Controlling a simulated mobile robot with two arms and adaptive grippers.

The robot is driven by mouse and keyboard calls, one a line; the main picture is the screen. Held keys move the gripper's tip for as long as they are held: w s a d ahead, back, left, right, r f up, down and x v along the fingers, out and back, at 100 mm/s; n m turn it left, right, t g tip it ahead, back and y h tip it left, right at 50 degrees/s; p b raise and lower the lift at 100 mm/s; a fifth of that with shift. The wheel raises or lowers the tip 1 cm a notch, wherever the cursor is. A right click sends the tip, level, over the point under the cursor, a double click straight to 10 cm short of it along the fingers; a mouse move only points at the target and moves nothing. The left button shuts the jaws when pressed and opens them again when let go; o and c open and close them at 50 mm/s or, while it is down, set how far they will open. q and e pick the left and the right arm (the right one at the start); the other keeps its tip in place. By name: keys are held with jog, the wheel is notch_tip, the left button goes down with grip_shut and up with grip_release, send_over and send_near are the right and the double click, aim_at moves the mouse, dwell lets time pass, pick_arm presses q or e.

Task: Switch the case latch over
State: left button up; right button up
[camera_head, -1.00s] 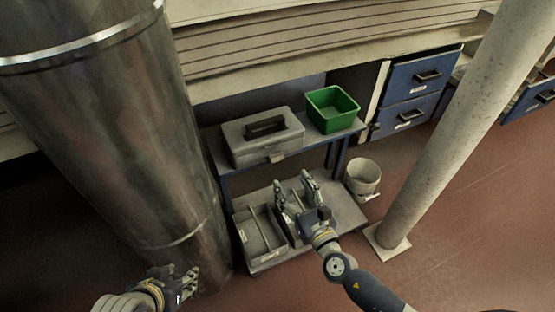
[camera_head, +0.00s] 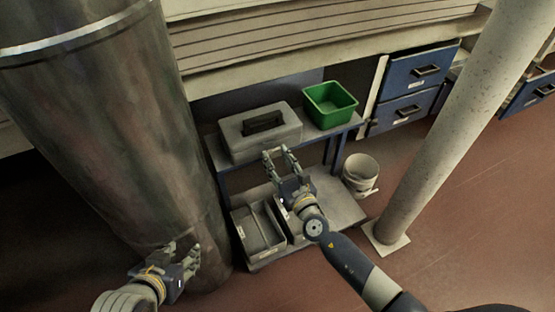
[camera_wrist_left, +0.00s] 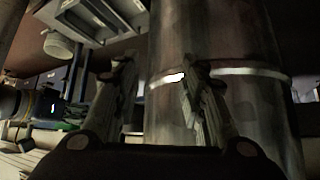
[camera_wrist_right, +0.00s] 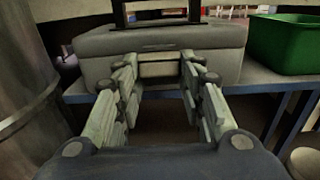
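A grey case (camera_head: 237,137) with a dark handle (camera_head: 262,122) on its lid stands on the upper shelf of a blue cart. Its latch (camera_wrist_right: 160,69) is a pale plate on the front face in the right wrist view; in the head view my right gripper covers it. My right gripper (camera_head: 280,152) is open and empty, its fingers pointing at the case front; in the right wrist view its fingertips (camera_wrist_right: 158,65) stand on either side of the latch. I cannot tell whether they touch it. My left gripper (camera_head: 190,251) is open and empty beside the large metal column.
A green bin (camera_head: 331,104) stands right of the case on the shelf (camera_head: 317,135). Grey trays (camera_head: 262,232) sit on the lower shelf. A white bucket (camera_head: 360,176) and a pale post (camera_head: 432,125) stand right of the cart. The metal column (camera_head: 120,130) fills the left.

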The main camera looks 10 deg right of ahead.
jog(key=shift+c, duration=1.4)
pick_arm(q)
jog(key=shift+r, duration=0.15)
pick_arm(e)
jog(key=shift+o, duration=0.2)
jog(key=shift+r+p, duration=0.15)
jog(key=shift+p, duration=0.3)
jog(key=g+p, duration=0.1)
jog(key=p, duration=0.4)
jog(key=shift+r, duration=0.2)
pick_arm(q)
jog(key=s+a+f+g+y, duration=0.1)
jog(key=s+f+g, duration=0.4)
jog(key=f, duration=0.5)
jog(key=shift+s+a+f, duration=0.2)
jog(key=shift+s+a, duration=0.5)
jog(key=shift+s, duration=0.55)
pick_arm(e)
jog(key=shift+f, duration=0.1)
jog(key=o, duration=1)
jog(key=shift+o, duration=0.2)
